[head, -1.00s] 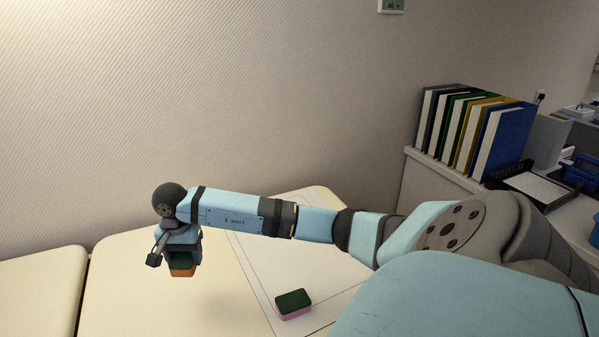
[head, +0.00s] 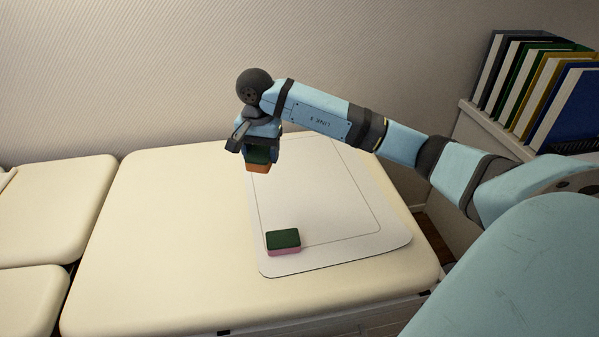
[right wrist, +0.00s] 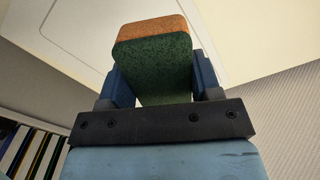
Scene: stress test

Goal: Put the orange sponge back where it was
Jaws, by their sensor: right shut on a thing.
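The orange sponge (head: 258,168) has a dark green scouring layer and is held in my right gripper (head: 260,151) above the back-left edge of the white mat. In the right wrist view the orange sponge (right wrist: 152,62) sits between the two blue fingers of my right gripper (right wrist: 152,88), which is shut on it. A pink sponge (head: 284,251) with a dark green top lies on the front-left part of the white mat (head: 330,261). The mat has a thin outlined rectangle on it. My left gripper is not in view.
The mat lies on a cream padded surface (head: 170,240), which is bare left of the mat. More cream pads (head: 60,200) lie farther left, past a gap. A wall stands behind. Several binders (head: 530,85) stand on a cabinet at the right.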

